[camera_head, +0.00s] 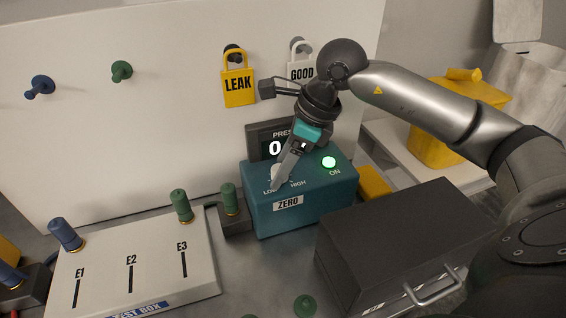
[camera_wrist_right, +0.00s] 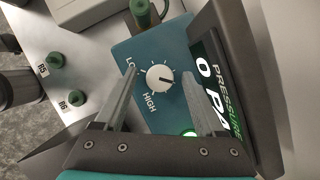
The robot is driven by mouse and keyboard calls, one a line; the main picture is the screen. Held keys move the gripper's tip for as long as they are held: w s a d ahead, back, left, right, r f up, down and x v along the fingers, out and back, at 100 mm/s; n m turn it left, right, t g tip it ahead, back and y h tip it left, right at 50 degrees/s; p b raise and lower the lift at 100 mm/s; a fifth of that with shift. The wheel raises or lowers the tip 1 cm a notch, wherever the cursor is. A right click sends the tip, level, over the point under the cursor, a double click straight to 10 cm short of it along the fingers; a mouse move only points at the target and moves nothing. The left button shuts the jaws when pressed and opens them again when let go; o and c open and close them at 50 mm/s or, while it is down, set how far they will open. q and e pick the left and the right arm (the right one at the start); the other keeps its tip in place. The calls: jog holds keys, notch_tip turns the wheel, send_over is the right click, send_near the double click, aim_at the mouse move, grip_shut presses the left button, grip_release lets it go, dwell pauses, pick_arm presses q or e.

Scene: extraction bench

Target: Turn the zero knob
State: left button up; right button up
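The zero knob (camera_wrist_right: 160,77) is a round white dial with a dark pointer mark, on the top of a teal box (camera_head: 303,212) labelled ZERO. Tick marks and the words LOW and HIGH surround it. In the head view the knob (camera_head: 277,171) is partly hidden behind my right gripper (camera_head: 279,182). In the wrist view my right gripper (camera_wrist_right: 159,72) is open, with one finger on each side of the knob and visible gaps between. I cannot tell how far the tips are above the box. My left gripper is not in view.
A pressure display (camera_head: 262,141) stands behind the box, and a green lamp (camera_head: 329,162) glows beside the knob. A dark case (camera_head: 399,236) is at right, a white test box (camera_head: 140,262) at left. Yellow LEAK (camera_head: 238,88) and white GOOD (camera_head: 301,71) tags hang behind.

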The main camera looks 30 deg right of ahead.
jog(key=shift+r, duration=0.1)
jog(key=p+v, duration=0.1)
jog(key=v, duration=1.4)
jog(key=shift+p, duration=0.3)
jog(key=shift+r, duration=0.1)
